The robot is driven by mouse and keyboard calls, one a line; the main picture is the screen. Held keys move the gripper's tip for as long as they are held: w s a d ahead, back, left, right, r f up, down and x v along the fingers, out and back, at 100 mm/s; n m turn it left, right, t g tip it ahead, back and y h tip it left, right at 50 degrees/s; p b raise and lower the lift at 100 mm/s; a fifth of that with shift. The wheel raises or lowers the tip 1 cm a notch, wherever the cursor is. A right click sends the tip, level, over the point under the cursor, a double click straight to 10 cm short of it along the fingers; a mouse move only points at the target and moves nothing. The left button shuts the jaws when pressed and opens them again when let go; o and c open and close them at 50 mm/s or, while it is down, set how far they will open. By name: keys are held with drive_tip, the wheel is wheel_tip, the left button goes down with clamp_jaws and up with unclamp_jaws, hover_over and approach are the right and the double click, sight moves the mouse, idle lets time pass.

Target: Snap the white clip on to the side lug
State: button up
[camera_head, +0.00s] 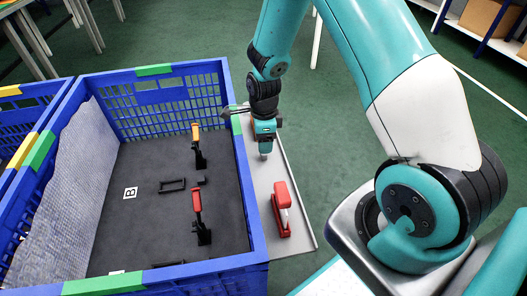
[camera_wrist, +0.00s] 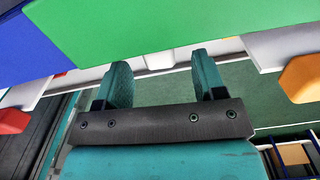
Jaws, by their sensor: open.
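My gripper (camera_head: 264,152) hangs just outside the crate's right wall, above the grey ledge. In the wrist view my gripper (camera_wrist: 160,72) has its two teal fingers apart with nothing between them. A red-and-white lamp piece (camera_head: 283,207) lies on the ledge, nearer than my gripper and apart from it. Inside the crate, an amber lamp (camera_head: 196,133) and a red lamp (camera_head: 197,200) stand on black holders. A black frame (camera_head: 172,185) and a small black block (camera_head: 201,180) lie between them. I cannot single out the white clip or the side lug at this size.
The blue crate (camera_head: 258,215) has high walls, with a green patch on its right rim beside my gripper. Grey padding (camera_head: 75,190) lines its left side. The grey ledge (camera_head: 265,185) runs along its right. In the wrist view, an orange part (camera_wrist: 300,78) shows at right.

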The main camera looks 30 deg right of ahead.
wheel_tip(320, 180, down, 3)
drive_tip(key=shift+c, duration=0.5)
drive_tip(key=shift+r, duration=0.1)
drive_tip(key=c, duration=0.9)
